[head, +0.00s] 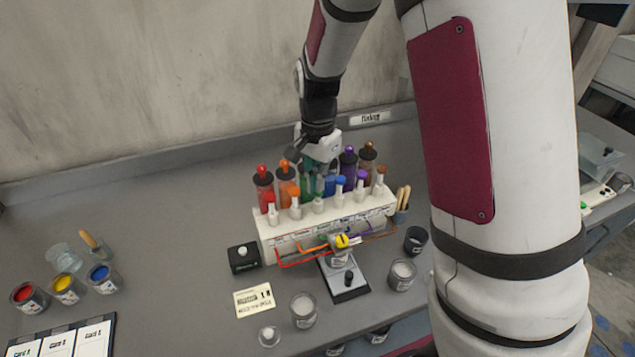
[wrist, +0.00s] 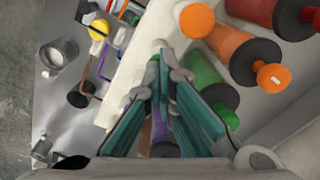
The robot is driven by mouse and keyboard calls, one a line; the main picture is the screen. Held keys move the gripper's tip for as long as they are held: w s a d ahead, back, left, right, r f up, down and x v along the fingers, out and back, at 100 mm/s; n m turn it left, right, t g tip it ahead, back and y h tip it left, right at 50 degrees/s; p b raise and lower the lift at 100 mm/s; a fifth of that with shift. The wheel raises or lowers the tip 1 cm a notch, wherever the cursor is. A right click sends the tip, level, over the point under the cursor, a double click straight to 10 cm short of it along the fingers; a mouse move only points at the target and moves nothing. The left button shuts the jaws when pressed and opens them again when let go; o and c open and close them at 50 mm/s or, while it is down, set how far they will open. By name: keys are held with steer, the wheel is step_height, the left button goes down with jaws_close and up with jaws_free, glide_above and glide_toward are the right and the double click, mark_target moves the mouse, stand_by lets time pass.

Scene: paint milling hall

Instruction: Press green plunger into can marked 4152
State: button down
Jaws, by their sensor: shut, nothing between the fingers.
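The dispenser rack (head: 265,235) is a long white block with several coloured cylinders topped by plungers. The green cylinder (head: 306,187) stands among them, partly hidden by my gripper (head: 310,165). In the wrist view the green cylinder (wrist: 205,75) lies just right of my fingers, with its green plunger knob (wrist: 231,119) near the right finger. My gripper (wrist: 163,62) is shut and empty, fingers pointing down at the rack's top.
Red (head: 263,190), orange (head: 287,184) and purple (head: 348,167) cylinders crowd close to the green one. Glass jars (head: 303,311), a black box (head: 243,258) and a label card (head: 254,301) lie in front. Open paint cans (head: 67,290) stand at left; the table between is clear.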

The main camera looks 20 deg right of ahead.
steer(key=shift+r+p, duration=0.7)
steer(key=shift+r, duration=1.25)
steer(key=shift+r+p, duration=0.7)
steer(key=shift+r, duration=1.8)
steer(key=s+r+n+t+b, duration=0.25)
steer(key=s+r+n, duration=0.35)
steer(key=s+r, duration=0.5)
steer(key=s+r+n+t+b, duration=0.1)
steer(key=s+n+t, duration=0.2)
steer(key=s+n, duration=0.3)
steer(key=shift+s, duration=2.35)
